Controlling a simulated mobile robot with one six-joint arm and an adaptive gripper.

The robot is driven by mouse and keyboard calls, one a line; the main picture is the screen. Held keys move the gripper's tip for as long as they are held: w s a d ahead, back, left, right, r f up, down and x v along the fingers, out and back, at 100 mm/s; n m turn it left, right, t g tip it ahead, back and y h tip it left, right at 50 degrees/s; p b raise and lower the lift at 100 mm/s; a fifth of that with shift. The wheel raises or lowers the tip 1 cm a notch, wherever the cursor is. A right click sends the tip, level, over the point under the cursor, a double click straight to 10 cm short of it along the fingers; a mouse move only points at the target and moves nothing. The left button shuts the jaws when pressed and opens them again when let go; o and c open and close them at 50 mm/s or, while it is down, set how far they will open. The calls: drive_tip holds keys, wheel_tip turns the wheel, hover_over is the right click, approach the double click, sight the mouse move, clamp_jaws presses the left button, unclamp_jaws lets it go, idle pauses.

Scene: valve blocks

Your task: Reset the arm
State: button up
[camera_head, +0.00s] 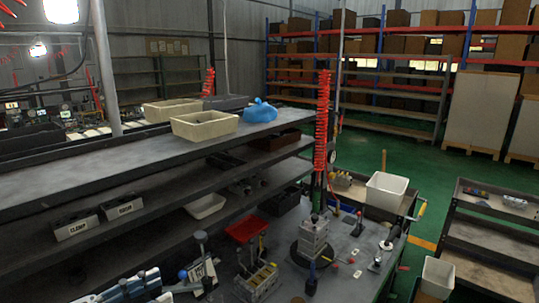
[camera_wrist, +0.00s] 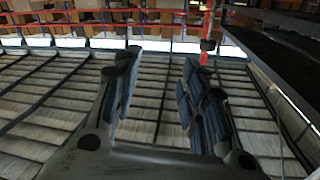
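My gripper (camera_wrist: 160,78) is in the wrist view, with two dark fingers lined with blue-grey pads. The fingers stand well apart, and nothing is held between them. Behind them is a pale panelled surface with dark beams that looks like the roof. Grey and blue parts (camera_head: 130,288) show at the lower left edge of the head view; I cannot tell whether they belong to my arm. The gripper fingers cannot be made out in the head view.
A metal valve block (camera_head: 313,238) stands on a dark round base on the workbench (camera_head: 345,277). A brassy valve block (camera_head: 262,279) is left of it. A white bin (camera_head: 386,191) stands behind. A long shelf (camera_head: 60,192) fills the left. Green floor (camera_head: 400,160) is open beyond.

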drive_tip(key=w+d+r+t+y, duration=0.2)
drive_tip(key=w+r+y, duration=0.15)
drive_tip(key=w, duration=0.75)
drive_tip(key=w+d+r+n+t+y, duration=0.2)
drive_tip(key=w+d+r+n+y, duration=0.15)
drive_tip(key=w+r+y, duration=0.35)
drive_tip(key=w+d+r+n+t+y, duration=0.2)
drive_tip(key=w+d+r+n+y, duration=0.15)
drive_tip(key=r, duration=0.55)
drive_tip(key=s+d+f+n+g, duration=0.1)
drive_tip(key=s+d+f+g, duration=0.3)
drive_tip(key=s+d+f, duration=0.3)
drive_tip(key=s+d+f+n+g, duration=0.2)
drive_tip(key=s+d+f+g, duration=0.2)
drive_tip(key=s+d+f, duration=0.3)
drive_tip(key=s+d+f+n+g, duration=0.2)
drive_tip(key=s+d+f+g, duration=0.3)
drive_tip(key=s+d, duration=0.8)
drive_tip(key=s+f, duration=0.2)
drive_tip(key=s, duration=0.7)
drive_tip(key=shift+d+f, duration=0.15)
drive_tip(key=shift+d, duration=0.15)
